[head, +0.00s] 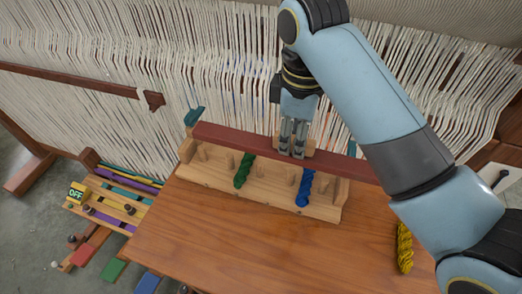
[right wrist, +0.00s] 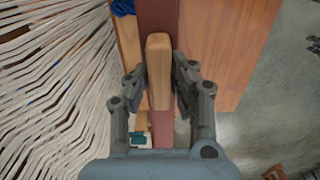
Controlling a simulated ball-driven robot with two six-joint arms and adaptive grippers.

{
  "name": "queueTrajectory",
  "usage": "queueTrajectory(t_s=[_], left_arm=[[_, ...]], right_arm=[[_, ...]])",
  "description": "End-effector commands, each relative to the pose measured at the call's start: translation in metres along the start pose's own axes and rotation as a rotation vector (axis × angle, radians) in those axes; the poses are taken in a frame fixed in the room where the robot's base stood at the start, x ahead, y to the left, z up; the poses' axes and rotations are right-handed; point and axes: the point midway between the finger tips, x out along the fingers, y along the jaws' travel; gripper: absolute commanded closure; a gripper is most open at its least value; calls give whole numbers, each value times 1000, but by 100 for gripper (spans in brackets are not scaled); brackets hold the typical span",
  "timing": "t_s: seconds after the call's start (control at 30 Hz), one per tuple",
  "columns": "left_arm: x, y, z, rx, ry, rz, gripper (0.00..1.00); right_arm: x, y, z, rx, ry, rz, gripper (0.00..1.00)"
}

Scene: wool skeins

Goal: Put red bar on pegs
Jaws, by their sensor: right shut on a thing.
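The dark red bar (head: 225,137) lies lengthwise along the back of a wooden peg rack (head: 265,197); I cannot tell whether it rests there or hangs just above. My right gripper (head: 292,152) points down with its fingers on both sides of the bar's pale wooden grip block (right wrist: 158,62), shut on it. The bar (right wrist: 157,15) runs between the fingers in the right wrist view. A green skein (head: 243,172) and a blue skein (head: 304,189) hang on the rack's pegs; other short pegs (head: 290,175) are bare. My left gripper is not in view.
A teal-topped post (head: 194,116) stands by the bar's left end. A yellow skein (head: 404,249) lies at the table's right. The wooden table (head: 270,245) is clear in front of the rack. White loom threads (head: 130,60) rise close behind. Coloured pedals (head: 115,270) are at lower left.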

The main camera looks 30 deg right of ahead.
Motion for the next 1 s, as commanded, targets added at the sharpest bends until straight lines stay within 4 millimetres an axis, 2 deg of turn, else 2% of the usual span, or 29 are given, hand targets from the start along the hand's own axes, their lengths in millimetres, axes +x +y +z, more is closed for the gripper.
queueTrajectory(t_s=[0.03,0.1,0.23,0.33,0.47,0.7,1.0], left_arm=[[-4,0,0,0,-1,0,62],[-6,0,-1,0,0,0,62],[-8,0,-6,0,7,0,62],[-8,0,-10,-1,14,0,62],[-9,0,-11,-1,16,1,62],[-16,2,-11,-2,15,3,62],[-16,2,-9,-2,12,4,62]], right_arm=[[4,3,-14,-2,2,-4,100],[14,9,-31,-2,2,-2,100],[31,17,-57,-3,0,-1,100],[40,22,-69,-2,1,-1,100],[47,24,-75,-1,-1,0,100],[80,23,-74,-1,-1,-1,100],[85,24,-74,0,2,2,100]])
